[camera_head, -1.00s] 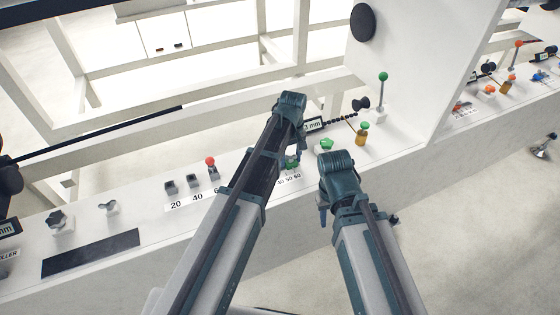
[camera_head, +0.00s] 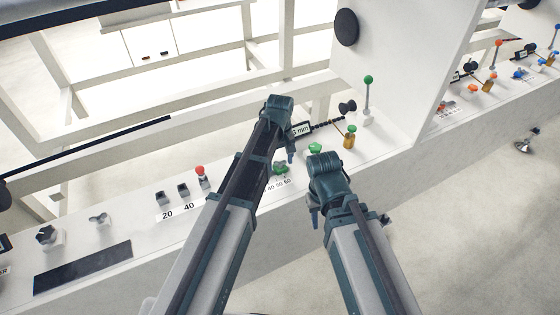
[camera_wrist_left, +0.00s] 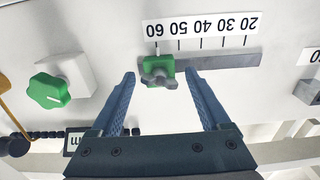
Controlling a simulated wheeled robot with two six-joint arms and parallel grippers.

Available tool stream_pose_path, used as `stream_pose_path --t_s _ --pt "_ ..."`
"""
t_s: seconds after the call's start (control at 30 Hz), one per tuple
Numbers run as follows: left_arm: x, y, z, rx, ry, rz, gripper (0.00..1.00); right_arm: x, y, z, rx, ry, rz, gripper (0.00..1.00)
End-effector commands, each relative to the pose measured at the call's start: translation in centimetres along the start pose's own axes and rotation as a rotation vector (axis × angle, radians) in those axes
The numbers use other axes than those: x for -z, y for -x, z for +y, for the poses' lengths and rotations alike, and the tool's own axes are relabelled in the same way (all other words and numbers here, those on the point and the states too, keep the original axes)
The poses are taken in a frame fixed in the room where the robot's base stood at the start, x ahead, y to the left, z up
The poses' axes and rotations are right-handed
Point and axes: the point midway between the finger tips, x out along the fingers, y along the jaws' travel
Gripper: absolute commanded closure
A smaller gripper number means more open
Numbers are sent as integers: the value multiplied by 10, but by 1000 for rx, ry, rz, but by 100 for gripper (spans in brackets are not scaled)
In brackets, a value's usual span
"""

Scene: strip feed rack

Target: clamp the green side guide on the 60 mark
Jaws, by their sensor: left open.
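The green side guide (camera_wrist_left: 152,72) sits on a grey rail in the left wrist view. In the head view the guide (camera_head: 280,168) shows beneath my left gripper (camera_head: 291,157). My right gripper (camera_head: 315,218) hangs in front of the rack's edge; its fingers are too small to judge.
A green knob on a white block (camera_wrist_left: 50,90) stands beside the guide. A yellow part with a green top (camera_head: 349,140) and a green-ball lever (camera_head: 368,95) stand further right. A red-knobbed post (camera_head: 200,175) is to the left. A small display (camera_head: 301,130) is behind.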

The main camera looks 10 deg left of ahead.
Motion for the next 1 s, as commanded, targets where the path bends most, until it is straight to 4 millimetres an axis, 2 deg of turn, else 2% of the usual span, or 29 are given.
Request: stream_pose_path --t_s 0.03,0.7,0.83,1.0 --pt "0 11 0 0 0 0 20 -1 10 1 0 0 0 60" --pt "0 112 0 0 0 0 20 -6 111 11 0 -1 0 60" --pt "0 124 0 0 0 0 20 -7 123 12 0 -1 0 60" --pt "0 127 0 0 0 0 20 -7 126 12 0 -1 0 60"
